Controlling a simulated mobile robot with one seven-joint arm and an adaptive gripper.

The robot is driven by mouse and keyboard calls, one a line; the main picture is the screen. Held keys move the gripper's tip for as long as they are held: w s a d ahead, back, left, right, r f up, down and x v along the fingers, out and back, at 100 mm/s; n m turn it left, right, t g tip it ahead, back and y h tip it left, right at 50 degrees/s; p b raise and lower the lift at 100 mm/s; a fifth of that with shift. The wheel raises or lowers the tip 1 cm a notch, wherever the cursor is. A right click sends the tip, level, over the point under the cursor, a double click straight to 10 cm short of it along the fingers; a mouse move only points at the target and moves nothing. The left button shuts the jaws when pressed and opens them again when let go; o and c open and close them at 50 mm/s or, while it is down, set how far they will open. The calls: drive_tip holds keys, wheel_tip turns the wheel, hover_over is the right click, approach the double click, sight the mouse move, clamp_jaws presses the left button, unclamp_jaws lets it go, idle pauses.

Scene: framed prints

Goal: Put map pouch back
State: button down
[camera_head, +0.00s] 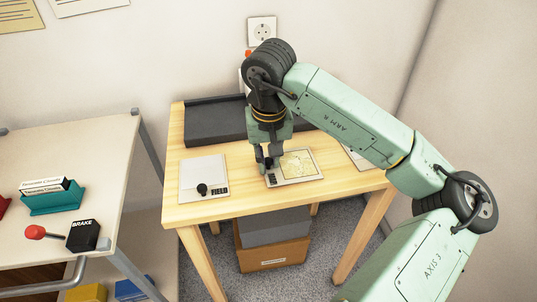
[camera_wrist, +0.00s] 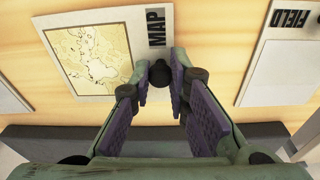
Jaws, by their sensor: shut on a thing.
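The map pouch (camera_head: 300,164) is a flat pale card with a yellow-green map and a dark label strip. It is over the middle of the wooden table (camera_head: 240,204), slightly tilted in the picture; I cannot tell whether it touches the tabletop. In the wrist view the map pouch (camera_wrist: 95,52) is at the upper left, with "MAP" along its edge. My gripper (camera_head: 267,163) points down at its left end. In the wrist view my gripper (camera_wrist: 160,88) is shut on the pouch's black knob (camera_wrist: 160,72).
A FIELD pouch (camera_head: 204,172) with a black knob lies to the left. Another pale pouch (camera_head: 356,156) is partly hidden behind my arm. A dark tray (camera_head: 212,124) stands along the table's back. A trolley (camera_head: 75,150) with a brake lever is at the left. A box (camera_head: 272,255) sits underneath.

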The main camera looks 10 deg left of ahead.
drive_tip(key=shift+f, duration=0.15)
drive_tip(key=c, duration=1.5)
unclamp_jaws()
drive_tip(key=shift+c, duration=0.2)
drive_tip(key=shift+r, duration=0.2)
wheel_tip(320, 180, up, 12)
drive_tip(key=s, duration=0.1)
drive_tip(key=shift+s+b, duration=0.25)
drive_tip(key=shift+b, duration=0.15)
drive_tip(key=shift+d, duration=0.1)
